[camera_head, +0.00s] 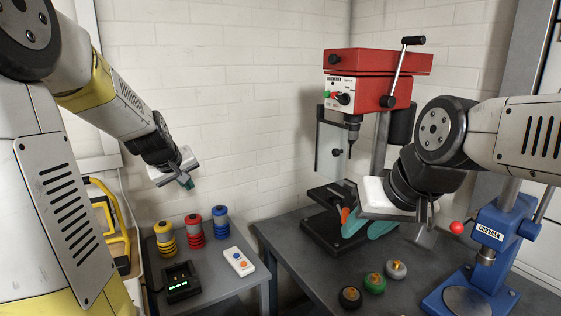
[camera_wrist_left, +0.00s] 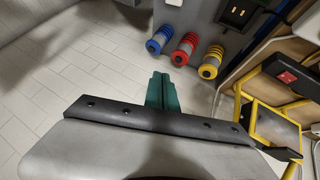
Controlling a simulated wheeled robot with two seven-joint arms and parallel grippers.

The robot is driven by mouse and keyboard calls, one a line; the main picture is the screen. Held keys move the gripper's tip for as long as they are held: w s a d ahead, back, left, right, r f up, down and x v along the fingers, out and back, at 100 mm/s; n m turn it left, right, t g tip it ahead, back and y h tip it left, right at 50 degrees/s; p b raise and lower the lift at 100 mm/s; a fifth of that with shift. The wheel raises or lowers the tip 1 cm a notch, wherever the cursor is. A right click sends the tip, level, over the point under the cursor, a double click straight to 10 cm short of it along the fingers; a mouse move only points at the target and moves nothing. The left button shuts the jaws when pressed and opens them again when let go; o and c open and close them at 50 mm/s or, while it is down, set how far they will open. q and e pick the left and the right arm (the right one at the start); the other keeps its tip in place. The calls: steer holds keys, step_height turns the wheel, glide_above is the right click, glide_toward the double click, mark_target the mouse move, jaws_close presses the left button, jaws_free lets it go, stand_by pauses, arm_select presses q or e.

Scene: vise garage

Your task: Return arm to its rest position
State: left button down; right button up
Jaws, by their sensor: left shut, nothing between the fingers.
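My left gripper (camera_head: 187,182) hangs at the end of the raised left arm, in front of the white brick wall and above the small grey table. Its green fingers (camera_wrist_left: 162,92) are together in the left wrist view, with nothing between them. My right gripper (camera_head: 369,226) is at the right, in front of the drill press base. Its two teal fingers look spread apart, and I see nothing held between them.
A red drill press (camera_head: 370,75) and a blue press (camera_head: 482,250) stand on the right bench. Yellow, red (camera_head: 193,232) and blue ringed cylinders, a black charger (camera_head: 181,282) and a white button box (camera_head: 239,262) are on the small table. Several knobbed discs (camera_head: 374,282) lie on the bench.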

arm_select(q)
steer(key=s+d+r+m+g+h, duration=0.1)
steer(key=s+d+m, duration=0.2)
steer(key=s, duration=0.9)
steer(key=s+d+r+m+g+h, duration=0.1)
steer(key=s+d+m, duration=0.3)
steer(key=s+d, duration=0.5)
steer(key=s+r, duration=0.1)
steer(key=s, duration=0.3)
steer(key=shift+s+d+r, duration=0.15)
steer(key=shift+s+r, duration=0.1)
steer(key=shift+r, duration=0.05)
